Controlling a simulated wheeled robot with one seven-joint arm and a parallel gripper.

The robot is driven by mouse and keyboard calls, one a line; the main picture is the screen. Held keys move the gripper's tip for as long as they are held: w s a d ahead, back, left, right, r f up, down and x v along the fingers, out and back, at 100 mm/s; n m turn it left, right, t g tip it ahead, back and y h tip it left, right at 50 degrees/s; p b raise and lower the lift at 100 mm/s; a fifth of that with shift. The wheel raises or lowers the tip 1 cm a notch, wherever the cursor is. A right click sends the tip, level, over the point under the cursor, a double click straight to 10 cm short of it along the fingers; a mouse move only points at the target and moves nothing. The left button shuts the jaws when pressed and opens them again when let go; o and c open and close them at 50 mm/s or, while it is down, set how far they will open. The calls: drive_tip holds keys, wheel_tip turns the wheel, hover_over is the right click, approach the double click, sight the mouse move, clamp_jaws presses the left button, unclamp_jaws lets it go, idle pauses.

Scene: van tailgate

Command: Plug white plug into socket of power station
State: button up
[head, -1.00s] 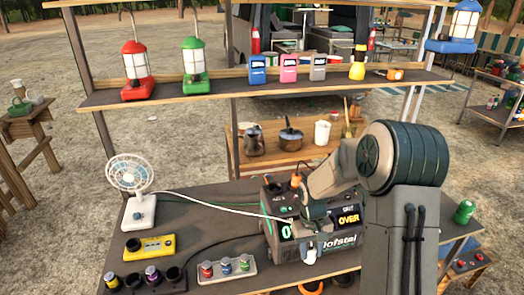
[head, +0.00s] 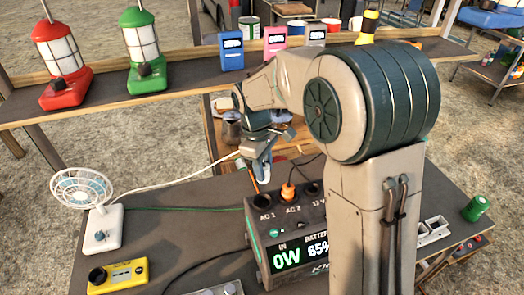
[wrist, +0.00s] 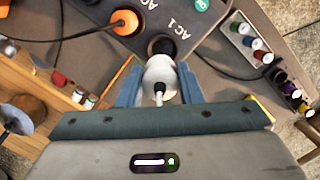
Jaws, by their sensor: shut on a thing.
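My gripper (head: 258,158) is shut on the white plug (head: 262,177), above the left end of the power station (head: 254,240). The plug points down at the AC 1 socket (head: 263,201), with a small gap visible between them. In the wrist view, the white plug (wrist: 158,72) sits between the blue jaws of my gripper (wrist: 158,88). The dark AC 1 socket (wrist: 161,46) is just beyond it, partly covered by the plug. A white cord (head: 175,180) runs from the plug area to the fan (head: 100,222).
An orange plug (head: 288,192) fills AC 2 beside AC 1; its black cable rises behind. A green cord (head: 185,209) crosses the table (head: 165,235). A yellow box (head: 118,275) stands front left. The shelf with lanterns (head: 62,65) spans the back.

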drive_tip(key=shift+s+a+f+b, duration=0.15)
drive_tip(key=shift+a+f+b, duration=0.05)
drive_tip(key=shift+f+b, duration=3.85)
drive_tip(key=shift+f, duration=1.2)
drive_tip(key=o, duration=1.1)
drive_tip(key=shift+r, duration=0.1)
drive_tip(key=r, duration=0.4)
drive_tip(key=a+r, duration=0.1)
drive_tip(key=r, duration=0.4)
drive_tip(key=w+r, duration=0.1)
drive_tip(key=r, duration=0.3)
drive_tip(key=shift+a+r, duration=0.25)
drive_tip(key=shift+a, duration=0.1)
drive_tip(key=s+d+f+m+t, duration=0.1)
drive_tip(key=s+d+f+m, duration=0.1)
drive_tip(key=s+d+m, duration=0.2)
drive_tip(key=s+d+f+m+t+y, duration=0.1)
drive_tip(key=s+d+m, duration=0.3)
drive_tip(key=s, duration=0.5)
drive_tip(key=s+d+f+m+t, duration=0.1)
drive_tip(key=s+d+f+m, duration=0.1)
drive_tip(key=s+d+m, duration=0.2)
drive_tip(key=shift+s+d+f+t+y, duration=0.15)
drive_tip(key=shift+s+d+t, duration=0.05)
drive_tip(key=shift+s+d, duration=0.6)
drive_tip(key=shift+s+d+f+t+y, duration=0.15)
drive_tip(key=shift+s+d+t, duration=0.05)
drive_tip(key=shift+s+d, duration=0.6)
